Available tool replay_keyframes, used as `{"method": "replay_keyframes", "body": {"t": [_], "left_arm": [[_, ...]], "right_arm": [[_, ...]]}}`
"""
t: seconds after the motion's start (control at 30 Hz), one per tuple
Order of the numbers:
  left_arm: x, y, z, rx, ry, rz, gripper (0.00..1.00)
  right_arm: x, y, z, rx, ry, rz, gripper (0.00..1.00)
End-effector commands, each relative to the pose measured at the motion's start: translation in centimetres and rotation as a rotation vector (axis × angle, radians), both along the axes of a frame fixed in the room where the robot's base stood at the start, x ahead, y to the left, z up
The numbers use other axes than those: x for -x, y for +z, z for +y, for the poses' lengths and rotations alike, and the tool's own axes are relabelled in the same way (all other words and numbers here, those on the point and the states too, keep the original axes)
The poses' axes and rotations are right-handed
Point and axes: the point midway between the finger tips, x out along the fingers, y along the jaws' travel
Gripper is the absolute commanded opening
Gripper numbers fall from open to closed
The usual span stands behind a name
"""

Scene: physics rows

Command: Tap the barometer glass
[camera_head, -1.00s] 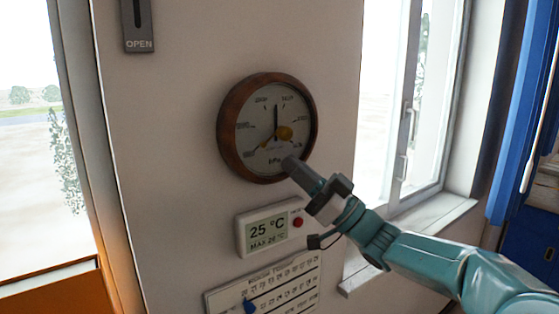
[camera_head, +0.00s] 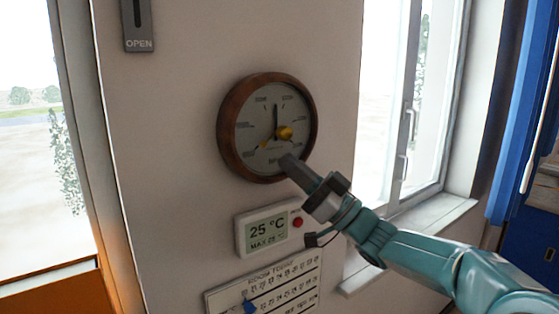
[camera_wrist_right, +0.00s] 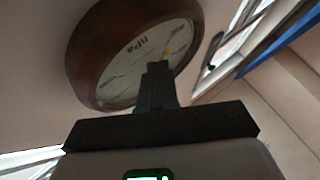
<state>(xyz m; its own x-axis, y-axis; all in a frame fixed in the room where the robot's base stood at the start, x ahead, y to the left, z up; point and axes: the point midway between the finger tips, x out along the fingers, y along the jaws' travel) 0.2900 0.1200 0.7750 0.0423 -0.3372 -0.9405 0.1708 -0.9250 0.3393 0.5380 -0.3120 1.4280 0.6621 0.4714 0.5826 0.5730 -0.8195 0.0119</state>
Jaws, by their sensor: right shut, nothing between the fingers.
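The barometer (camera_head: 243,152) is a round dial in a brown wooden rim on the white wall. Its pale glass face (camera_head: 258,118) shows a dark needle, a yellow hand and a yellow knob (camera_head: 285,133). My right gripper (camera_head: 287,163) is shut and empty, its tip in front of the lower right of the dial. In the right wrist view the barometer (camera_wrist_right: 90,60) fills the upper middle, and the shut fingers (camera_wrist_right: 157,75) overlap its face. I cannot tell whether the tip touches the glass. My left gripper is out of view.
A thermometer display (camera_head: 266,231) with a red button (camera_head: 297,222) is just below the barometer. A window (camera_head: 405,110) is to the right.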

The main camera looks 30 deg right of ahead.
Motion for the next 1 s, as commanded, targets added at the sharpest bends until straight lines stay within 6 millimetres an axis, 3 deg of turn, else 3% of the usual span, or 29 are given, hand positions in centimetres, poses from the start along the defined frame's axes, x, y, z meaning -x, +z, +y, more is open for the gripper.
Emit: {"method": "replay_keyframes", "body": {"t": [1.0], "left_arm": [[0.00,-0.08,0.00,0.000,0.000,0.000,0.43]], "right_arm": [[-0.67,-0.03,0.05,0.000,0.000,0.000,0.00]]}}
